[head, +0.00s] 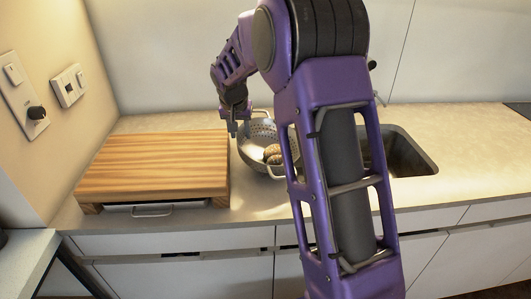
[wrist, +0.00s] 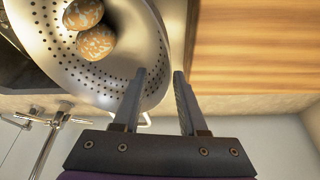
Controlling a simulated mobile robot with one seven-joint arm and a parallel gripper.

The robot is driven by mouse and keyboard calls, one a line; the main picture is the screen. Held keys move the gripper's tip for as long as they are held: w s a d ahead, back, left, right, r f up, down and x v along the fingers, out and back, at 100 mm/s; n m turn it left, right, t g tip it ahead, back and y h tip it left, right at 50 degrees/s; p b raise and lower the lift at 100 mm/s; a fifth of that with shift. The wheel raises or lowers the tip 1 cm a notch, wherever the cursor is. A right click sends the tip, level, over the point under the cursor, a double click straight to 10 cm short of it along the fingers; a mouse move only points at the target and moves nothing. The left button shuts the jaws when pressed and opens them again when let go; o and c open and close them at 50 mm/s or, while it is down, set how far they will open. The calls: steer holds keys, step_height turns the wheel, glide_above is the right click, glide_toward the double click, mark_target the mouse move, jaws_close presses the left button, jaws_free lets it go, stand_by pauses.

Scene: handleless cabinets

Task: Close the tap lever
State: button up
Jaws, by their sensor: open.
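The chrome tap (wrist: 48,140) shows at the lower left of the wrist view, with thin arms near its top; I cannot tell which part is the lever or how it is turned. My gripper (head: 234,128) is open and empty, pointing down by the left rim of the colander. In the wrist view my gripper (wrist: 160,73) has its fingers apart between the colander and the cutting board, away from the tap.
A perforated metal colander (head: 250,133) holding brown speckled round items (wrist: 96,42) stands on the counter. A thick wooden cutting board (head: 150,165) lies to its left. The sink (head: 405,155) is at the right, partly behind my arm. Counter (head: 470,150) right of the sink is clear.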

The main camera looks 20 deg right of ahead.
jaws_close()
stand_by(1.4)
